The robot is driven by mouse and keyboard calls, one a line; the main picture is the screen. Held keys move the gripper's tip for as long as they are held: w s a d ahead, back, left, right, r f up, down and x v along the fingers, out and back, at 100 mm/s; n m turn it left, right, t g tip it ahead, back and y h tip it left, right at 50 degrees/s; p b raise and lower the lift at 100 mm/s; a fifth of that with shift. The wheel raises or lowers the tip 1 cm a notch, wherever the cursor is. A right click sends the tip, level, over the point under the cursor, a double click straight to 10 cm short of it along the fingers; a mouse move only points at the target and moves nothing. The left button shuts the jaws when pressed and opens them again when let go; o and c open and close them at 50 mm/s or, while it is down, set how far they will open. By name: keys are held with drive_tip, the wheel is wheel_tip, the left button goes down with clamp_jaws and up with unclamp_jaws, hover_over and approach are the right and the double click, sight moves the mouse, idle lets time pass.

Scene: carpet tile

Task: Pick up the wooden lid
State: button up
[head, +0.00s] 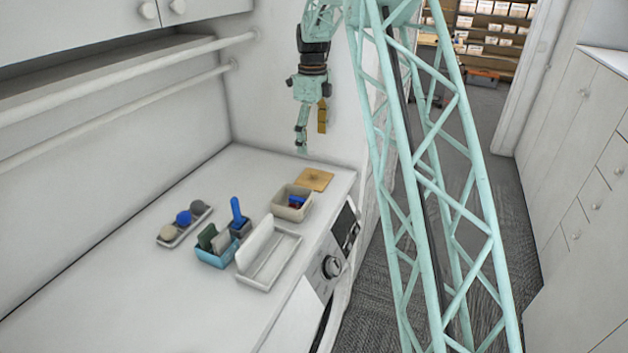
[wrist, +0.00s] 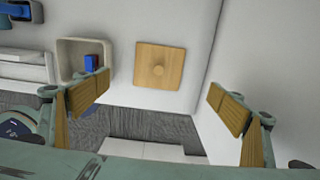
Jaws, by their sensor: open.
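The wooden lid (head: 313,179) is a flat, light-brown square with a small round knob. It lies flat on the white counter, close to the wall at the counter's far end. In the wrist view the wooden lid (wrist: 160,66) shows whole, ahead of and between my fingers. My gripper (head: 312,140) is above the counter, over the lid's area and apart from it. In the wrist view my gripper (wrist: 160,105) has its wood-faced fingers spread wide with nothing between them.
A beige bin (head: 291,214) with blue and red items stands beside the lid. Further along are a white rack (head: 269,277), a blue holder (head: 214,259) and a tray (head: 184,236) with several balls. A rail (head: 130,97) runs along the wall. The counter's near left is clear.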

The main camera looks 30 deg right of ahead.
sight(314, 172)
drive_tip(key=shift+f, duration=4.2)
drive_tip(key=shift+s+f, duration=0.2)
drive_tip(key=shift+f, duration=1.1)
drive_tip(key=shift+s+f, duration=0.15)
drive_tip(key=shift+f, duration=1.15)
drive_tip(key=shift+s, duration=0.1)
drive_tip(key=c, duration=2.4)
drive_tip(key=shift+f, duration=0.1)
drive_tip(key=shift+c, duration=1.2)
